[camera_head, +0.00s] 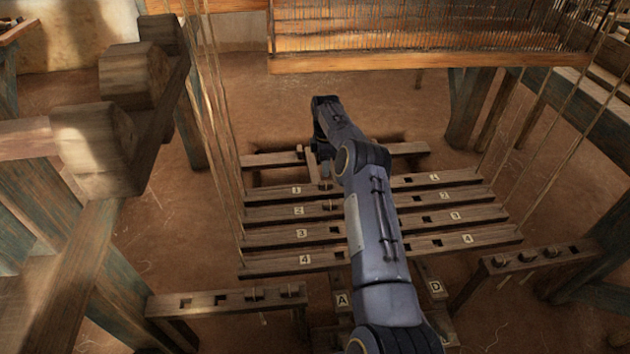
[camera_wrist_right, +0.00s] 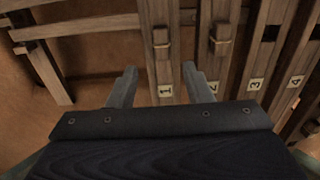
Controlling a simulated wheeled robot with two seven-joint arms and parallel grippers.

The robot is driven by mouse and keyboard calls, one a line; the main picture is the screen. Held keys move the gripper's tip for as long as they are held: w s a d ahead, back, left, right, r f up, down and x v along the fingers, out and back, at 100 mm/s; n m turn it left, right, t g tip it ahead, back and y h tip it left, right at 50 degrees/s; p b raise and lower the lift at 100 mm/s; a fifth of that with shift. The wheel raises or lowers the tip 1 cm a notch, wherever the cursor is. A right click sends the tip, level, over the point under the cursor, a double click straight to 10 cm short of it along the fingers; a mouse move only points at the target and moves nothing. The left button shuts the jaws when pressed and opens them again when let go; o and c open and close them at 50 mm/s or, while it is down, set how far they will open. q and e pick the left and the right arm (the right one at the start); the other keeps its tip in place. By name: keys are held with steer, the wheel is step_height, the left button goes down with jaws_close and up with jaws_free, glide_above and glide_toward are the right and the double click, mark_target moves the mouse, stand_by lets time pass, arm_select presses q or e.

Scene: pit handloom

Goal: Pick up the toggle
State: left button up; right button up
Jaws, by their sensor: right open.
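My right gripper (camera_head: 325,170) hangs over the far bars in the head view, its jaws partly hidden by my arm. In the right wrist view its two fingers (camera_wrist_right: 160,72) are open with nothing held between them. A small wooden toggle (camera_wrist_right: 161,37) sits on the bar marked 1 (camera_wrist_right: 165,65), ahead of the fingertips and roughly centred between them. A second toggle (camera_wrist_right: 221,42) sits on the bar marked 2, to the right of the fingers. Which one the task means cannot be told. My left gripper is not in view.
Several numbered slotted bars (camera_head: 275,258) lie across the pit. Slotted side rails with pegs stand at left (camera_head: 225,300) and right (camera_head: 530,258). Cords (camera_head: 215,110) hang at the left. The loom's beam (camera_head: 430,62) spans the back.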

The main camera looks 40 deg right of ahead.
mark_target(326, 183)
step_height(326, 183, down, 2)
steer(key=shift+s+f+b, duration=0.1)
steer(key=shift+b, duration=0.25)
steer(key=f+b, duration=0.1)
steer(key=f, duration=0.1)
steer(key=f+b, duration=0.1)
steer(key=f, duration=0.2)
steer(key=shift+s+d+f+b, duration=0.1)
steer(key=shift+d+f+b, duration=0.1)
steer(key=shift+b, duration=0.2)
steer(key=shift+r, duration=0.15)
jaws_close()
steer(key=shift+r, duration=0.1)
